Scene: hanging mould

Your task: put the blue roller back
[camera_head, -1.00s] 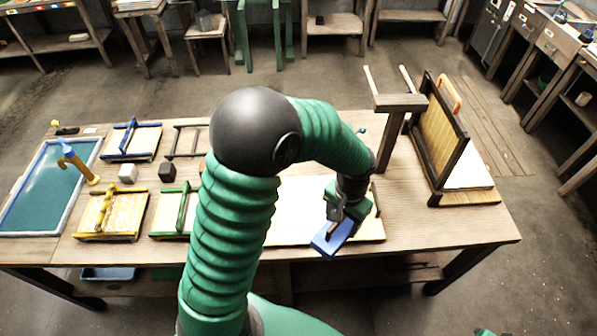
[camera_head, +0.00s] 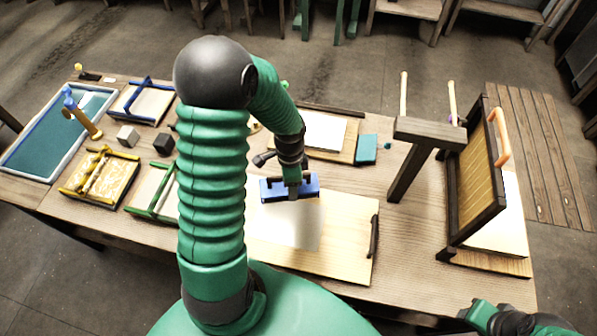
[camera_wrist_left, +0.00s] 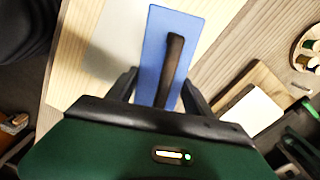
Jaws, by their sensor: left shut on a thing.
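My left gripper (camera_head: 292,186) is shut on the dark bar handle of a flat blue plate (camera_head: 268,190). The left wrist view also shows the blue plate (camera_wrist_left: 155,40) and its dark handle (camera_wrist_left: 172,65) between the fingers. It looks like a flat plate; I see no roller drum on it. It is over or on the back part of a white sheet (camera_head: 290,225) on a pale board (camera_head: 335,250); contact cannot be told. A blue-framed stand (camera_head: 142,108) is at the back left. Part of my right arm's end (camera_head: 505,318) shows at bottom right; its fingers are unclear.
A blue-rimmed tray (camera_head: 40,150) is at far left. A yellow stand (camera_head: 100,178), green stand (camera_head: 152,192) and two small blocks (camera_head: 163,143) are nearby. A post with a crossbar (camera_head: 428,132) and an upright framed mould (camera_head: 478,170) stand at right.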

